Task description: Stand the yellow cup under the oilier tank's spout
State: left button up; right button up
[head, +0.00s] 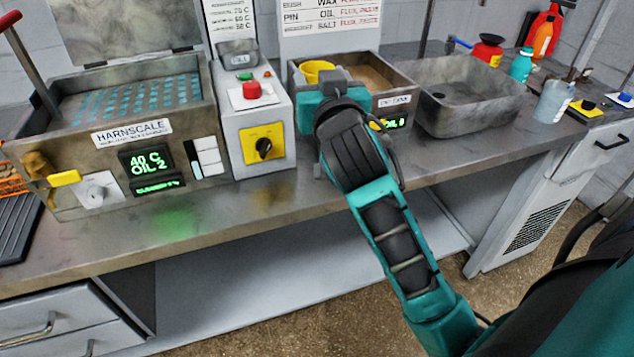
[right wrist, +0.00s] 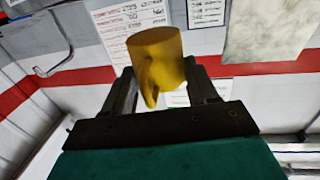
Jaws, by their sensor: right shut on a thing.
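In the right wrist view the cup (right wrist: 157,55) sits between the fingers of the right gripper (right wrist: 160,88). The left tank (head: 90,105), labelled HARNSCALE, reads 40 C, OIL 2. A brass spout with a yellow lever (head: 64,178) is at its lower left front. The right tank's display (head: 396,123) is partly hidden by my arm; its number cannot be read surely. My left gripper is not in view.
A grey control box (head: 251,115) with a red button and black knob stands between the tanks. A metal basin (head: 468,98), a clear beaker (head: 553,101) and bottles (head: 545,35) are on the right. A dark ribbed mat (head: 20,222) lies left of the spout. The front bench strip (head: 230,212) is clear.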

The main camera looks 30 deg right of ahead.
notch_tip(320, 180, down, 15)
jog(key=b, duration=0.4)
notch_tip(320, 180, down, 4)
jog(key=shift+f+b, duration=0.25)
jog(key=shift+b, duration=0.85)
jog(key=shift+f, duration=0.2)
jog(key=shift+r, duration=0.1)
jog(key=shift+f, duration=0.25)
jog(key=o, duration=1.1)
jog(key=shift+o, duration=0.2)
jog(key=shift+r, duration=0.1)
